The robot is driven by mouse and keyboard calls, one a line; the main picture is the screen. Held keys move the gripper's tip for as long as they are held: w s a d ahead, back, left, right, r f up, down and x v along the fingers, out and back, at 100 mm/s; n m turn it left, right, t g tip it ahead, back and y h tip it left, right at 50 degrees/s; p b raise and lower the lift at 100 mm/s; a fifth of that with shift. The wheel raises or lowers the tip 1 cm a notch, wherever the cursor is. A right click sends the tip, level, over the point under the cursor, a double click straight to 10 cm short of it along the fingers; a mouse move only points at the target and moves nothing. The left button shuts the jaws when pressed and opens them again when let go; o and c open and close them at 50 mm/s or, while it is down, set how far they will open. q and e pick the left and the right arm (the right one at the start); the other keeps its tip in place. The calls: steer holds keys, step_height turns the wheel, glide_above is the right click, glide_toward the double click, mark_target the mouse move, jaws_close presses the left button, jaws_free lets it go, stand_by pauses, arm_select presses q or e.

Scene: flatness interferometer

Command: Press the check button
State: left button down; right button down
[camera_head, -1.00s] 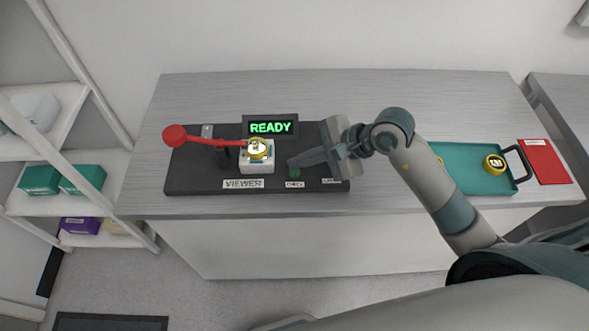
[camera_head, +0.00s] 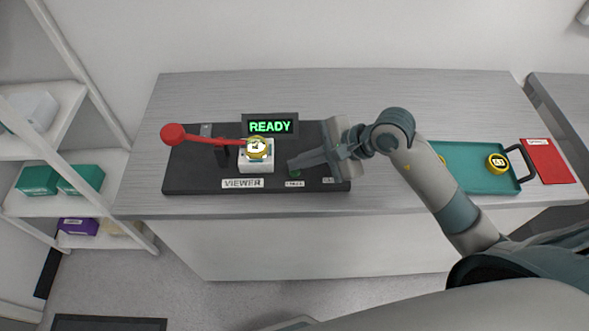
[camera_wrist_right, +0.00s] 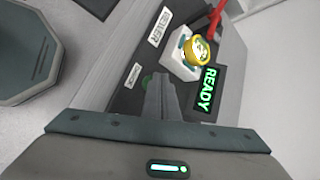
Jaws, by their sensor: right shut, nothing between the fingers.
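The green check button (camera_head: 295,174) sits on the dark viewer base (camera_head: 205,181), behind a small label at the front edge. It also shows in the right wrist view (camera_wrist_right: 147,79), partly hidden by the fingers. My right gripper (camera_head: 292,165) is shut and empty, its fingertips right at the button; I cannot tell whether they touch it. The display (camera_head: 270,127) reads READY in green. A gold round piece (camera_head: 258,149) sits on the white block (camera_head: 256,168) of the viewer, with a red-handled lever (camera_head: 175,135) beside it. My left gripper is not in view.
A teal tray (camera_head: 463,180) with yellow-rimmed round pieces (camera_head: 497,162) stands to the right, next to a red mat (camera_head: 549,163). Shelves with boxes (camera_head: 80,181) stand at the left. The back of the grey bench is clear.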

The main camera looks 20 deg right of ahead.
mark_target(300, 173)
steer(key=shift+f+b, duration=0.4)
steer(key=shift+b, duration=0.15)
stand_by(0.8)
steer(key=shift+r, duration=0.15)
steer(key=shift+r+p, duration=0.35)
steer(key=shift+r, duration=0.3)
stand_by(0.4)
steer(key=shift+r+p, duration=1.2)
steer(key=shift+r, duration=1.35)
